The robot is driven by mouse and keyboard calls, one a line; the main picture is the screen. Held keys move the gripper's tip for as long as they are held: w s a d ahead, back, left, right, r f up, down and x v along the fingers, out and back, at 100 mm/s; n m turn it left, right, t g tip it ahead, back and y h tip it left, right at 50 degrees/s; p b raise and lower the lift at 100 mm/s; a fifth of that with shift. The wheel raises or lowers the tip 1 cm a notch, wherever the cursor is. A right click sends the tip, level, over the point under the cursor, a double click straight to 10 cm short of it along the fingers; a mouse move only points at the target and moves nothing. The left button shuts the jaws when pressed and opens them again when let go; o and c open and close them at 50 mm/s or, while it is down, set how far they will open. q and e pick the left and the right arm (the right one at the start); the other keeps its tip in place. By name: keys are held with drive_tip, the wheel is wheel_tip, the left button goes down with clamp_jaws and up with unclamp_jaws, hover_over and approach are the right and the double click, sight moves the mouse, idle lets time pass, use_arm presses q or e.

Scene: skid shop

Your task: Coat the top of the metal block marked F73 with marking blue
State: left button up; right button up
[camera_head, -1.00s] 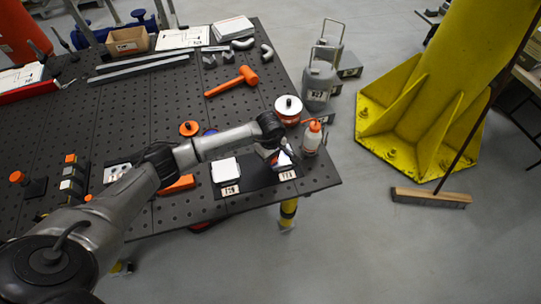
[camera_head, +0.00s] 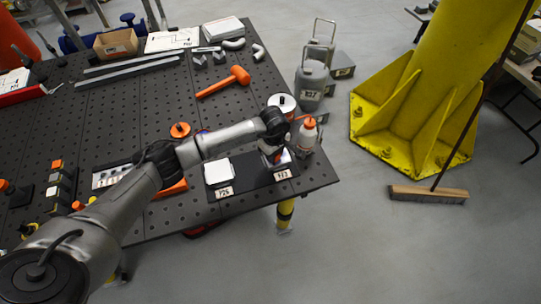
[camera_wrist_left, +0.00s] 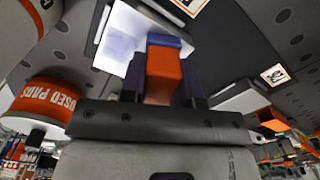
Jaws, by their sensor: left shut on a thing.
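The metal block marked F73 (camera_head: 284,157) sits at the right end of a dark mat (camera_head: 252,172), with its label (camera_head: 282,175) in front. My left gripper (camera_head: 272,152) is over this block and hides much of it. In the left wrist view, the gripper (camera_wrist_left: 163,88) is shut on an orange applicator (camera_wrist_left: 163,72) with a dark blue end (camera_wrist_left: 165,42). The blue end overlaps the block's pale, bluish top (camera_wrist_left: 125,38); I cannot tell for certain whether it touches. How much of the top is coated is unclear. My right gripper is out of view.
A second pale block (camera_head: 219,171) sits left on the mat. The used-pads can (camera_wrist_left: 45,105) is near; a hammer (camera_head: 222,83) lies farther back. The table's right edge is close.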

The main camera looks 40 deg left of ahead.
sight(285, 156)
use_arm(q)
drive_tip(key=shift+w+d+f+b, duration=0.2)
drive_tip(key=shift+w+d+b, duration=0.1)
drive_tip(key=shift+w+b, duration=0.3)
drive_tip(key=shift+w+d+r+b, duration=0.1)
drive_tip(key=shift+w+d+b, duration=0.4)
drive_tip(key=shift+w+b, duration=0.2)
drive_tip(key=shift+w+d+b, duration=0.35)
drive_tip(key=shift+w+b, duration=0.2)
drive_tip(key=shift+b, duration=0.25)
drive_tip(key=shift+w+d+b, duration=0.45)
drive_tip(key=shift+w+b, duration=0.25)
drive_tip(key=shift+w, duration=0.05)
drive_tip(key=shift+a, duration=0.1)
